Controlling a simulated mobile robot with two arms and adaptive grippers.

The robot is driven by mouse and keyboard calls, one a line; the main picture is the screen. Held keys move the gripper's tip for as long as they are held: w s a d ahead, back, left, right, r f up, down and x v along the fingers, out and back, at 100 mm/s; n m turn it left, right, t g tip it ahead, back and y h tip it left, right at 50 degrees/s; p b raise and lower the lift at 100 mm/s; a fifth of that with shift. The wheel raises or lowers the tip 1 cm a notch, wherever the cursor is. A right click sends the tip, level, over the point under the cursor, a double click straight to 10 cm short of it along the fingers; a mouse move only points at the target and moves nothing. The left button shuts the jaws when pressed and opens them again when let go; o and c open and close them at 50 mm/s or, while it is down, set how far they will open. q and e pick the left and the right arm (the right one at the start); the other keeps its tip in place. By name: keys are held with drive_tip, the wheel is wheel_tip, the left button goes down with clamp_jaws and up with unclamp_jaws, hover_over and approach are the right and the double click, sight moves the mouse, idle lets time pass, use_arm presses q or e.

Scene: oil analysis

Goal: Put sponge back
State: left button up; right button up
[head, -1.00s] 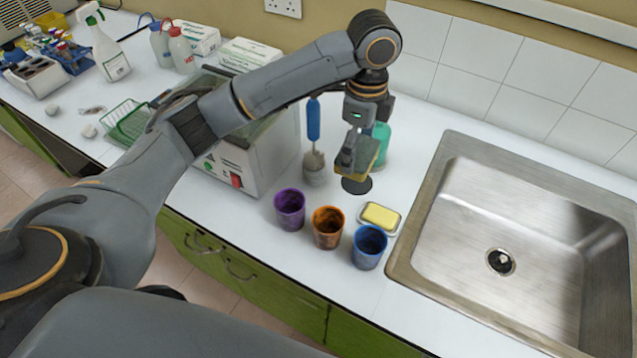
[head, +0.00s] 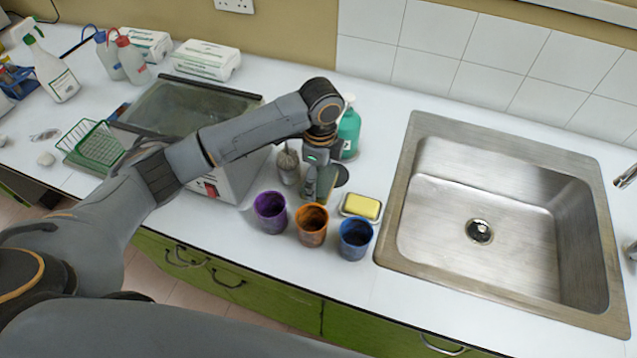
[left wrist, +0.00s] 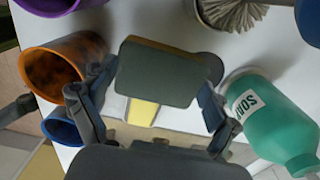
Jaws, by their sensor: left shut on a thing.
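My left gripper (head: 318,192) is shut on the sponge (head: 328,184), low over the counter behind the orange cup. In the left wrist view the sponge (left wrist: 158,72) shows a dark grey-green scouring face and a thin yellowish edge between the two fingers (left wrist: 150,108). A dark round disc (head: 342,175) lies on the counter just behind the sponge; the left wrist view shows it partly hidden by the sponge. I cannot tell whether the sponge touches the counter. My right gripper is not in view.
Purple (head: 270,212), orange (head: 312,225) and blue (head: 355,238) cups stand in front. A yellow bar on a dish (head: 361,206) is to the right, before the sink (head: 500,225). A green soap bottle (head: 349,132) and brush holder (head: 288,166) stand close behind.

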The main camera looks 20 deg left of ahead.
sight(319, 187)
use_arm(q)
drive_tip(key=shift+f+p, duration=0.3)
drive_tip(key=shift+f, duration=1.65)
drive_tip(key=shift+c, duration=0.2)
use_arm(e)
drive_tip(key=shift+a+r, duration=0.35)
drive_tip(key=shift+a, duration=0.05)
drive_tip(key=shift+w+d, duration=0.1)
use_arm(q)
drive_tip(key=o, duration=0.9)
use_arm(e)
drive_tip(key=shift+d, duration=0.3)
use_arm(q)
wheel_tip(319, 187, up, 11)
drive_tip(key=shift+w+d+f+b, duration=0.1)
drive_tip(key=shift+b, duration=1.1)
drive_tip(key=shift+r, duration=0.7)
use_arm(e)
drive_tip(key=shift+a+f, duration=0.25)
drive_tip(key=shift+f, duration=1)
